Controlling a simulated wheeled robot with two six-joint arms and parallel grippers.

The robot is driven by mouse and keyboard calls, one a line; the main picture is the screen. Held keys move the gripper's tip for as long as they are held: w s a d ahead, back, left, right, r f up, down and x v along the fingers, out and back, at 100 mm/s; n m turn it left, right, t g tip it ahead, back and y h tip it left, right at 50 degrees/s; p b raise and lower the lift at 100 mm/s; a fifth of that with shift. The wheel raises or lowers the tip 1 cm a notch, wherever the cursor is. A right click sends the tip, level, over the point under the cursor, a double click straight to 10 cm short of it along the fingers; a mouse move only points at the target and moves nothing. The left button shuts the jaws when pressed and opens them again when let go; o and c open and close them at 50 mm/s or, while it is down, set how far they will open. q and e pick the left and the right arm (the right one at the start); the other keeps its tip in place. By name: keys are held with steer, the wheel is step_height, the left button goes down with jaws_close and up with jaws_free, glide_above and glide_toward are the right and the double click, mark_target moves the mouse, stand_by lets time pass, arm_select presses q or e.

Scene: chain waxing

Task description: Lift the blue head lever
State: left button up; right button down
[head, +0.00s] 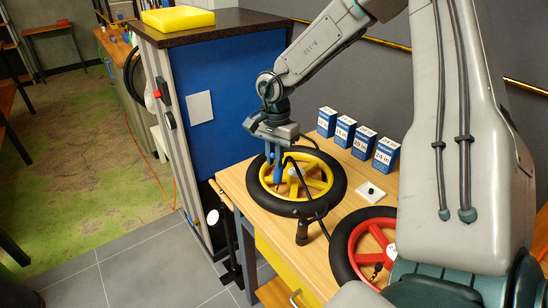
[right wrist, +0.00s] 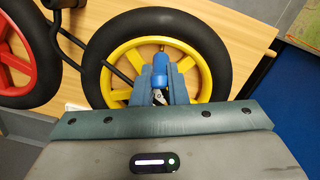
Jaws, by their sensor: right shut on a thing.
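My right gripper (head: 274,172) points down over the yellow-rimmed wheel (head: 314,164), which lies flat on the wooden table. In the right wrist view, its two blue-grey fingers (right wrist: 159,72) are closed around the blue head lever (right wrist: 160,66). The finger contact is partly hidden in the head view. A black hose (right wrist: 122,72) runs close by the lever. My left gripper is not in view.
A red-rimmed wheel (head: 372,250) lies next to the yellow one. Several blue boxes (head: 345,130) stand in a row at the table's back. A small white plate (head: 371,192) lies between. A black upright handle (head: 302,232) stands at the front edge. A blue-sided cabinet (head: 230,75) is at left.

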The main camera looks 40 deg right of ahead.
steer(key=y+b, duration=0.1)
steer(key=d+y+b, duration=0.1)
steer(key=b, duration=0.1)
steer(key=shift+w+f+g+y, duration=0.15)
steer(key=shift+f+g+y, duration=0.05)
steer(key=shift+g+y, duration=0.1)
steer(key=shift+d+r+y+b, duration=0.15)
steer(key=shift+y+b, duration=0.15)
steer(key=shift+b, duration=0.15)
steer(key=shift+r+y+b, duration=0.2)
steer(key=shift+y+b, duration=0.1)
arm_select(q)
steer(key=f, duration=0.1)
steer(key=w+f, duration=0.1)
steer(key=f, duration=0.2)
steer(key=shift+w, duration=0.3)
arm_select(e)
steer(key=shift+r, duration=0.1)
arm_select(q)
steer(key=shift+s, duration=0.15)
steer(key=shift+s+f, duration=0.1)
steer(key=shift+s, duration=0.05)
arm_select(e)
steer(key=c, duration=1.4)
jaws_free()
steer(key=shift+r, duration=0.1)
